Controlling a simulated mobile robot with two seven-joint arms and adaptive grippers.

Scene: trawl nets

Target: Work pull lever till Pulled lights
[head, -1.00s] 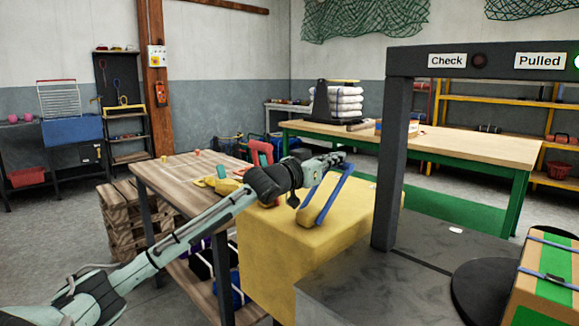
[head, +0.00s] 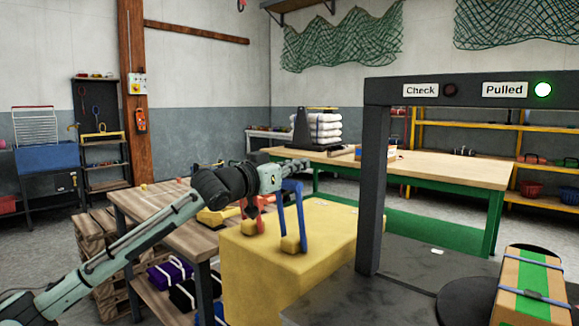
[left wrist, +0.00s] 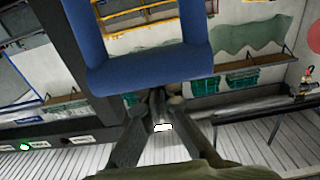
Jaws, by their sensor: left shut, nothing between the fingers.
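A blue lever (head: 299,222) stands nearly upright on the yellow box (head: 265,275) in the head view. A red lever (head: 262,226) stands beside it to the left, partly hidden by my left arm. My left gripper (head: 299,164) is shut and empty, just above the top of the blue lever. The blue handle (left wrist: 150,72) fills the upper middle of the left wrist view, close in front of the shut fingers (left wrist: 160,98); I cannot tell whether they touch. The Pulled light (head: 543,90) glows green. The Check light (head: 450,90) is dark. My right gripper is out of view.
A dark grey frame (head: 370,190) carries the lights and stands right of the box. A strapped carton (head: 530,290) sits on a black disc (head: 452,303) at the right. A wooden table (head: 135,207) stands left of the box.

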